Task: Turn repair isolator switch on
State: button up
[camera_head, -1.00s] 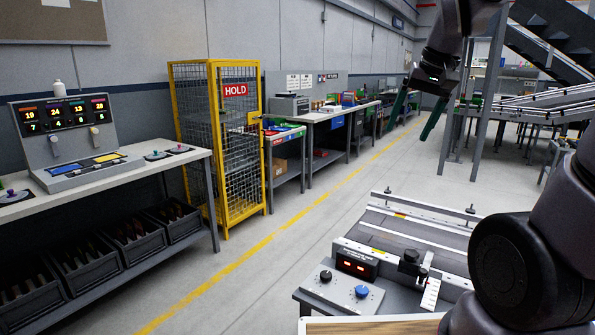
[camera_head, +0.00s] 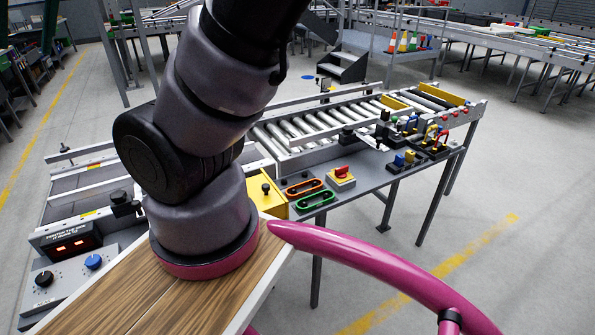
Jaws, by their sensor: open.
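A red rotary knob on a yellow plate with a pale base (camera_head: 341,178) sits on the grey bench, right of centre; it looks like an isolator switch. Its label is too small to read, and I cannot tell its on or off position. My arm rises through the left middle and leaves at the top edge. My gripper is out of the picture, and nothing is seen touching the switch.
An orange-rimmed plate (camera_head: 303,189) and a green-rimmed plate (camera_head: 315,200) lie left of the switch. A yellow box (camera_head: 267,196) stands further left. Coloured lockout pieces (camera_head: 430,142) crowd the bench to the right. A roller conveyor (camera_head: 310,125) runs behind. Floor at right is open.

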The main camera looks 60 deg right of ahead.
aim_at(340, 172)
jog(key=z, duration=2.55)
